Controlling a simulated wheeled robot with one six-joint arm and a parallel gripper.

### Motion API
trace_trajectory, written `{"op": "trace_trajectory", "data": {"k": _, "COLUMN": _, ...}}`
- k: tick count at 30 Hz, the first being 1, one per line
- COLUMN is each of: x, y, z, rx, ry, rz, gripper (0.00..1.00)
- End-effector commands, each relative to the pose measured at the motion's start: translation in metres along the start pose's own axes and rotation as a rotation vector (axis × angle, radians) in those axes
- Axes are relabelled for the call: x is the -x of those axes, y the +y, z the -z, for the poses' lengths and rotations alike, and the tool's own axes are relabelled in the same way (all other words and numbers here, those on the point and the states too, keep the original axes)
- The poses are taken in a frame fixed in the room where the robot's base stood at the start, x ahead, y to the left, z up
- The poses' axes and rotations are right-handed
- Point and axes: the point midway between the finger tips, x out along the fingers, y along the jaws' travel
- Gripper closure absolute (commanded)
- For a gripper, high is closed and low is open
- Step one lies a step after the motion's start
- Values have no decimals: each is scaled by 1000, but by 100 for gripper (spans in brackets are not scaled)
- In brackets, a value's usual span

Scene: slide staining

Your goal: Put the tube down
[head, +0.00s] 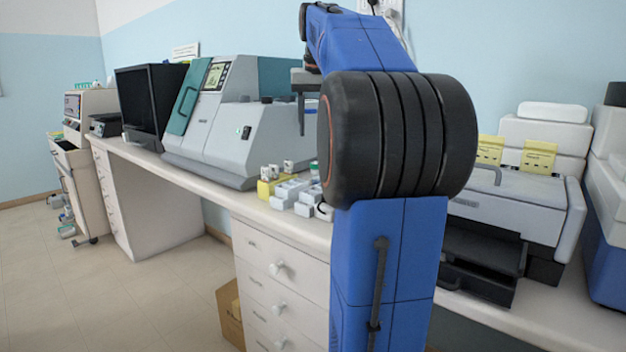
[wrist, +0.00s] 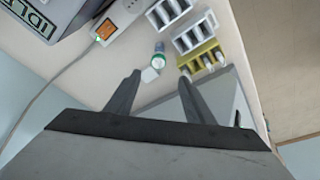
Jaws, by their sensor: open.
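My gripper (wrist: 159,78) is open in the wrist view, its two dark fingers spread apart over the bench. A small tube-like item with a white and green end (wrist: 158,57) stands on the bench just beyond the gap between the fingertips, with no finger touching it that I can see. A small white block or cap (wrist: 149,74) sits close beside it, nearer the gap. I cannot tell for sure which of these is the tube. In the head view my arm hides most of the gripper; one dark finger (head: 302,112) shows in front of the grey machine.
A yellow rack (wrist: 203,58) and white racks (wrist: 194,36) with several slots stand just beyond and to the right. A power strip (wrist: 118,18) with a cable lies to the left. The grey-teal machine (head: 225,125) stands behind the racks on the white bench.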

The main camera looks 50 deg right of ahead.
Motion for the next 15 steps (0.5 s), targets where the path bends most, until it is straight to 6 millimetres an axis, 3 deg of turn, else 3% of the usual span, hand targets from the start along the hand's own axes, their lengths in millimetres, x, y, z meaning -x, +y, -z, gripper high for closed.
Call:
{"op": "trace_trajectory", "data": {"k": 9, "x": -58, "y": 0, "z": -1, "rx": 2, "ry": -3, "rz": 0, "gripper": 52}}
{"op": "trace_trajectory", "data": {"k": 15, "x": -85, "y": 0, "z": -1, "rx": 2, "ry": -2, "rz": 0, "gripper": 52}}
